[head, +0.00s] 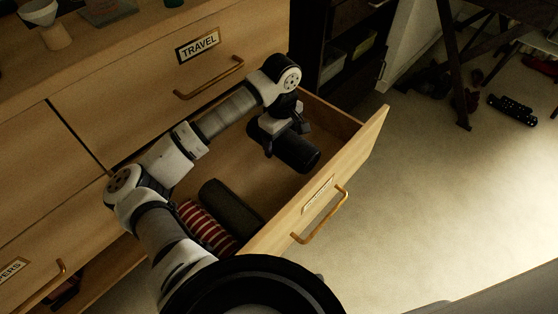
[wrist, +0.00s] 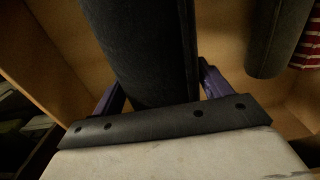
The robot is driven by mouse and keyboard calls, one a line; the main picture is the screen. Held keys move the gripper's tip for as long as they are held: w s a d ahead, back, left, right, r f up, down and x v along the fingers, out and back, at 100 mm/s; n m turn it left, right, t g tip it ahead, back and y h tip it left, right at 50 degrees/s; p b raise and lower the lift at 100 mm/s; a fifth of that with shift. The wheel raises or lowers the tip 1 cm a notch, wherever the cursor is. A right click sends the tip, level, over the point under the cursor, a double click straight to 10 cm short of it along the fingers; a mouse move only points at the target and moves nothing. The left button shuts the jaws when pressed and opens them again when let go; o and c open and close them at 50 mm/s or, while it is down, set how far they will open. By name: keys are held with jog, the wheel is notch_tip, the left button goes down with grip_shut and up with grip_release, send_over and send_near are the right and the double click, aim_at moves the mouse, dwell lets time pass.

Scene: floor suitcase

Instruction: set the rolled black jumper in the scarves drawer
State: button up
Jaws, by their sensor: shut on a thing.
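The rolled black jumper (head: 299,154) is held in my gripper (head: 279,140), over the right part of the open drawer (head: 344,181). In the wrist view the jumper (wrist: 145,45) runs up the picture between the two fingers of my gripper (wrist: 160,92), which are shut on it. Bare wooden drawer floor shows on both sides of it. I cannot tell whether the jumper touches the floor. The label on the drawer front is too small to read.
A dark grey roll (head: 232,206) and a red-and-white striped roll (head: 206,226) lie in the drawer's left part. My arm crosses over the drawer. A closed drawer labelled TRAVEL (head: 198,45) is behind. The drawer's right end has free floor around the held jumper.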

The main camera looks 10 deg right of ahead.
notch_tip(320, 180, down, 9)
jog(key=shift+b, duration=0.5)
jog(key=shift+f, duration=0.15)
jog(key=o, duration=1.2)
jog(key=shift+o, duration=0.2)
notch_tip(320, 180, up, 12)
jog(key=shift+r+p, duration=0.2)
jog(key=shift+p, duration=0.55)
